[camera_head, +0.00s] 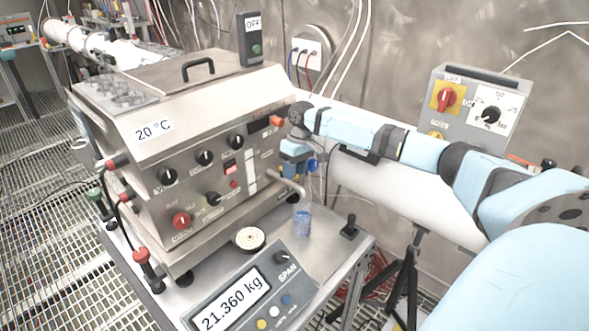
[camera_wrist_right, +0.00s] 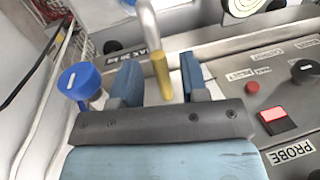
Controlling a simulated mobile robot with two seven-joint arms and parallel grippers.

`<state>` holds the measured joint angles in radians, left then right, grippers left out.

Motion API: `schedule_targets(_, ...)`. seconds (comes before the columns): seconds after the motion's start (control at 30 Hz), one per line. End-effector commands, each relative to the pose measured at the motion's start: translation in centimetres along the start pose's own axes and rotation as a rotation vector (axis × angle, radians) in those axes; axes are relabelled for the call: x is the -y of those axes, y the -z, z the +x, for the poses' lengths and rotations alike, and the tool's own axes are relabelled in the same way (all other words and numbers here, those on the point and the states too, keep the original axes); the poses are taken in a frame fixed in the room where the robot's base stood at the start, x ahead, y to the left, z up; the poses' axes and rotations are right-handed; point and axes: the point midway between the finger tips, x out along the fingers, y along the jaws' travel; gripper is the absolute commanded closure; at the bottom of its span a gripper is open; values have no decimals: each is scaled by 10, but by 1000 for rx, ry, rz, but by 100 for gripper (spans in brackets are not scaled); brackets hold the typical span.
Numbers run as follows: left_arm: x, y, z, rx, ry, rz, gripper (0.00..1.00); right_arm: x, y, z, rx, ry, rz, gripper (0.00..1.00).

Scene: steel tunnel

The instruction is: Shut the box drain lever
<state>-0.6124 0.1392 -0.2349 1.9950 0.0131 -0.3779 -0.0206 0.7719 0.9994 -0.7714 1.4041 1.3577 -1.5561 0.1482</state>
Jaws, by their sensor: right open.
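The steel box (camera_head: 200,140) labelled 20 °C stands on the bench, with dials on its front. My right gripper (camera_head: 295,170) is at the box's right end, fingers pointing down toward a bent metal spout (camera_head: 287,185). In the right wrist view my right gripper (camera_wrist_right: 160,82) is open. A yellow lever-like piece (camera_wrist_right: 162,78) stands between its fingers, apparently untouched, beside the pale spout pipe (camera_wrist_right: 149,30). A blue knob (camera_wrist_right: 80,82) is left of the fingers; it also shows in the head view (camera_head: 312,165). I cannot tell for certain which part is the drain lever. My left gripper is out of view.
A glass with blue contents (camera_head: 302,223) stands below the spout. A scale (camera_head: 240,300) reading 21.360 kg and a round pale disc (camera_head: 249,239) are in front. A grey control box (camera_head: 480,105) stands behind my right arm. A black-knobbed post (camera_head: 349,228) is at the bench's right.

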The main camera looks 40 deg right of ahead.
Motion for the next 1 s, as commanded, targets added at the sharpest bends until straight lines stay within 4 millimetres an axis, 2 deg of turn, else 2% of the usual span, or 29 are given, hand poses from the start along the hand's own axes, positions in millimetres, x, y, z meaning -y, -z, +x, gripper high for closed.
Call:
schedule_targets(0.13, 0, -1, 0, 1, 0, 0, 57, 0, 0, 0, 0, 0, 0, 59)
schedule_targets(0.17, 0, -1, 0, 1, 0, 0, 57, 0, 0, 0, 0, 0, 0, 64)
schedule_targets(0.3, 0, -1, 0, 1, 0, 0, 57, 0, 0, 0, 0, 0, 0, 96)
schedule_targets(0.33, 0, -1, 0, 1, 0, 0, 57, 0, 0, 0, 0, 0, 0, 100)
schedule_targets(0.67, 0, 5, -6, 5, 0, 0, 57, 2, 0, -3, -5, 1, 27, 100)
schedule_targets(0.87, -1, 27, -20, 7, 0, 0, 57, 7, -1, -6, -20, 2, 117, 100)
schedule_targets(1.0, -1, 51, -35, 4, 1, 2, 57, 13, 0, -7, -41, 3, 223, 100)
